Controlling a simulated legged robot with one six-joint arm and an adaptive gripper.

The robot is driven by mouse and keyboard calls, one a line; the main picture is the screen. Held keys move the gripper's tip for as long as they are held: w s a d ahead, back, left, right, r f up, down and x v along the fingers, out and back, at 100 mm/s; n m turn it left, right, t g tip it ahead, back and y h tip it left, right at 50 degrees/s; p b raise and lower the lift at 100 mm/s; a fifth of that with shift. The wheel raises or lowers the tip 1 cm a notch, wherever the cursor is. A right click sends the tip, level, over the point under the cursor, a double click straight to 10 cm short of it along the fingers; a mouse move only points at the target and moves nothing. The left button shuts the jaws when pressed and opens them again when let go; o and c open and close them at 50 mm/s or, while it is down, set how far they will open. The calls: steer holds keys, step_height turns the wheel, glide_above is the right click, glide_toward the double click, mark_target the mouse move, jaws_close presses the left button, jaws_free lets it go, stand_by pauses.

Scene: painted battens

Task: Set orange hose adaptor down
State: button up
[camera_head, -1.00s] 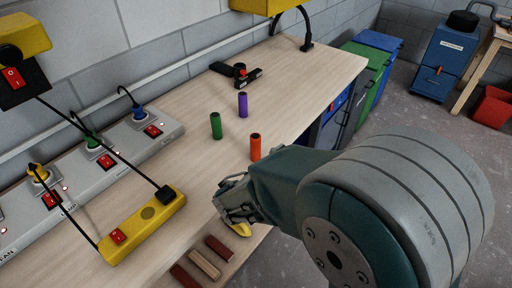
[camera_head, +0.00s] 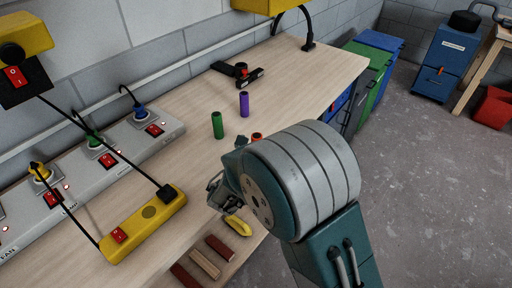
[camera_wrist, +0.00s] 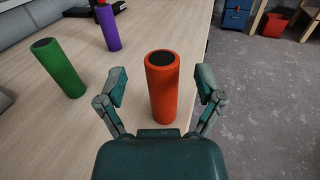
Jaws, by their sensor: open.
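The orange hose adaptor (camera_wrist: 163,92) stands upright on the wooden bench in the wrist view. My gripper (camera_wrist: 161,85) is open, with one finger on each side of the adaptor and a visible gap to both. In the head view only the top of the orange adaptor (camera_head: 257,135) shows; my arm hides the rest.
A green cylinder (camera_head: 217,125) and a purple cylinder (camera_head: 244,104) stand beyond the orange one. A yellow banana-like item (camera_head: 238,226) and several battens (camera_head: 205,263) lie near the front edge. A yellow switch box (camera_head: 145,222) lies at left. A black tool (camera_head: 238,73) lies at the back.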

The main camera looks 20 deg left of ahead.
steer(key=shift+w+d, duration=0.1)
steer(key=shift+w, duration=1.05)
jaws_close()
steer(key=shift+r, duration=0.1)
